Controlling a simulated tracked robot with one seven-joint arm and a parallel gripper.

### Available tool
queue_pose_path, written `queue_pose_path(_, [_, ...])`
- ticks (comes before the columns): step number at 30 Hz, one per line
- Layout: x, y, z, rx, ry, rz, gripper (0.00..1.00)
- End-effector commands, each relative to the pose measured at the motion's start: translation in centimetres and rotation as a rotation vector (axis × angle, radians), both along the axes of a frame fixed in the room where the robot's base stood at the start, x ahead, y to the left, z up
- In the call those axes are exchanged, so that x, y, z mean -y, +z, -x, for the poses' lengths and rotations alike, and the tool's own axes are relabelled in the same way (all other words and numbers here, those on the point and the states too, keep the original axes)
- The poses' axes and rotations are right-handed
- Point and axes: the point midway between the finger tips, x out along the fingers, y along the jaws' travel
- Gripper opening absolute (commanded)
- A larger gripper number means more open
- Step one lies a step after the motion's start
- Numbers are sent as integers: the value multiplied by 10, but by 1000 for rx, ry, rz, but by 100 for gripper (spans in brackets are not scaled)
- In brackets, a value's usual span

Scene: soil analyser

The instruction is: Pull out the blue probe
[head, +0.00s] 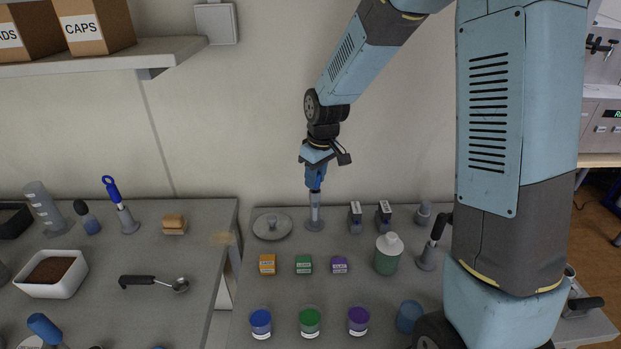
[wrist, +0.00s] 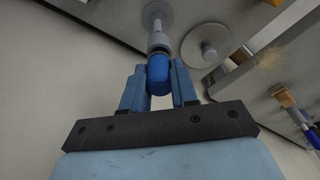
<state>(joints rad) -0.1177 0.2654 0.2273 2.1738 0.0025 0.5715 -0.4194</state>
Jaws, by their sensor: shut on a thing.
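The blue probe (wrist: 158,76) shows in the wrist view as a rounded blue handle between the two fingers of my gripper (wrist: 159,67). My gripper is shut on it. The handle is in line with a grey upright holder (wrist: 158,40) on a round base, and no clear gap shows between them. In the head view my gripper (head: 315,182) points straight down over this holder (head: 314,212) at the back of the right bench. My fingers mostly hide the probe there. The part of the probe below the handle cannot be made out.
A round grey lid (head: 272,226) lies left of the holder. Two small grey blocks (head: 355,215) stand to its right. Small orange, green and purple boxes (head: 304,264) sit in front, with several coloured jars nearer. A shelf (head: 100,57) hangs upper left.

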Motion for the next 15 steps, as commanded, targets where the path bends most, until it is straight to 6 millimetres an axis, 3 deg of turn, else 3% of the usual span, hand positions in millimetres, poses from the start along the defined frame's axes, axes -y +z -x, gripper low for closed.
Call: queue_pose_path(15, [0,4,0,1,0,-1,0])
